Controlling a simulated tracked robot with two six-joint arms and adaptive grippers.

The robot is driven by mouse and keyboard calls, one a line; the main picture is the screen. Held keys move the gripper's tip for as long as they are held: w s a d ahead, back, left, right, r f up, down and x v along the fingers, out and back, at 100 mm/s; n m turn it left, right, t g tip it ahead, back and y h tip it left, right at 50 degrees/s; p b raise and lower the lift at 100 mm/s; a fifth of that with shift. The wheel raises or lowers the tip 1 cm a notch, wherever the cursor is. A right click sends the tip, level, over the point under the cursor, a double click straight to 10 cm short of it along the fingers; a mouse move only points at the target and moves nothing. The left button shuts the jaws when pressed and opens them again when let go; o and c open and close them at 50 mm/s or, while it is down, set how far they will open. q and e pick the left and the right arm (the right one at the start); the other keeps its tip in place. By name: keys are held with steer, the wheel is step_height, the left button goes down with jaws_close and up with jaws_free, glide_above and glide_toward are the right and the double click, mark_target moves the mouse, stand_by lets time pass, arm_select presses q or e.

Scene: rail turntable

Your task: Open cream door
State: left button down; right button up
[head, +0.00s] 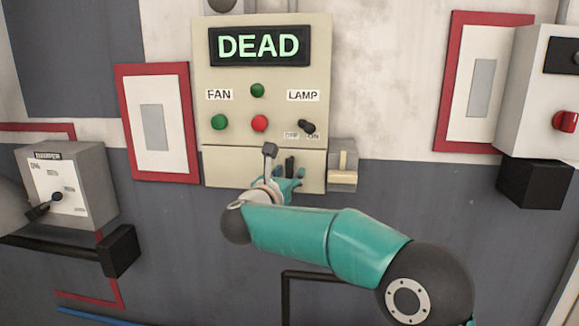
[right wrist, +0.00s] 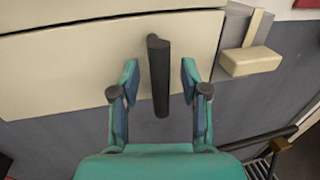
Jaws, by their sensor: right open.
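The cream door (head: 228,166) is the flap at the bottom of the cream control panel, below a thin dark seam. It looks shut. In the right wrist view the door (right wrist: 60,66) fills the upper part, and its black bar handle (right wrist: 160,75) stands out toward me. My right gripper (right wrist: 159,68) is open, with one finger on each side of the handle and a visible gap on both sides. In the head view the right gripper (head: 287,181) is in front of the door and hides part of it; the handle (head: 290,164) shows just above.
The cream panel (head: 205,60) carries a "DEAD" display (head: 258,46), buttons and a lamp switch (head: 307,127). A cream lever box (head: 343,178) is close at the door's right. A grey damper box (head: 90,165) is at left, a white box (head: 540,90) at right.

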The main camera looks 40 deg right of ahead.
steer(key=shift+w+d, duration=0.2)
steer(key=shift+d, duration=0.2)
jaws_close()
